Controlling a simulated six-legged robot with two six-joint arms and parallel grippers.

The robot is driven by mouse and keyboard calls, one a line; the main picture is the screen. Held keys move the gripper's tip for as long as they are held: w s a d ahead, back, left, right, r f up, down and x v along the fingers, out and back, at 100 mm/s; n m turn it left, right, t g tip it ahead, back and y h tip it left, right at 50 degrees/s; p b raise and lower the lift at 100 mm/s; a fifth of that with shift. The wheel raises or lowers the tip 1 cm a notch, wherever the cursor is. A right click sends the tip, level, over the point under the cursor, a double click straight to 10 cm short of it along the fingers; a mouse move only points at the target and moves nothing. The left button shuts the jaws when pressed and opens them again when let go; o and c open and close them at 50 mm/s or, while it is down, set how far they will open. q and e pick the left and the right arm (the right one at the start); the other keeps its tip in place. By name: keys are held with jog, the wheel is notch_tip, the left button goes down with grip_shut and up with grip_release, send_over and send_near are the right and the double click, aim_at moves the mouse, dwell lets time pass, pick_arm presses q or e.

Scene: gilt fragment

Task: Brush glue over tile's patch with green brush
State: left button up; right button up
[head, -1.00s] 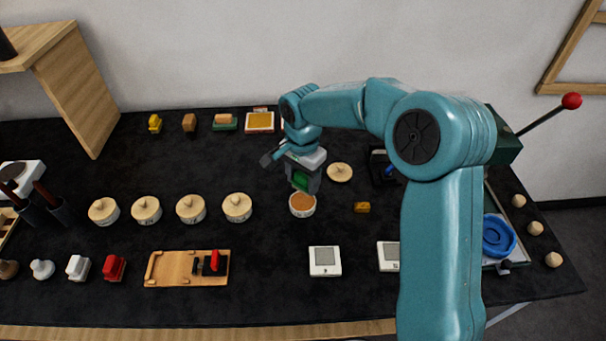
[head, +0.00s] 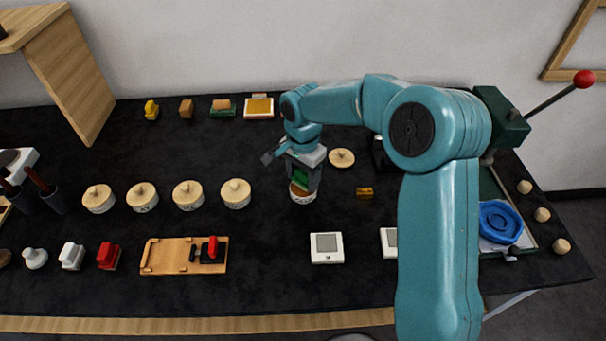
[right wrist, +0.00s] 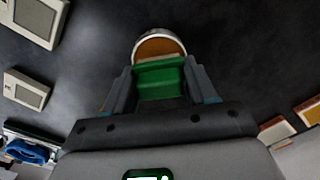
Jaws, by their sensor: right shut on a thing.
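My right gripper (head: 304,186) is shut on the green brush (head: 300,177), and the brush points down. In the right wrist view the green brush (right wrist: 160,80) sits between the two fingers. Its lower end is at a small white pot (head: 303,198) with orange-brown contents, also seen in the right wrist view (right wrist: 158,46). Whether the bristles touch the contents is hidden. A white tile with a grey patch (head: 326,248) lies in front of the pot. A second such tile (head: 388,242) is partly hidden by my right arm. My left gripper is not in view.
A round wooden lid (head: 341,158) lies behind the pot, and a small yellow-brown block (head: 364,193) to its right. Several lidded pots (head: 236,194) stand to the left. A wooden board (head: 165,257) lies front left.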

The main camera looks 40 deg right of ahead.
aim_at(302, 172)
jog(key=shift+s, duration=0.1)
jog(key=shift+f, duration=0.25)
jog(key=shift+f+b, duration=0.3)
jog(key=shift+b, duration=0.25)
dwell(1.2)
jog(key=shift+r+p, duration=2.55)
jog(key=shift+r, duration=1.1)
jog(key=shift+f, duration=0.1)
jog(key=shift+a, duration=0.1)
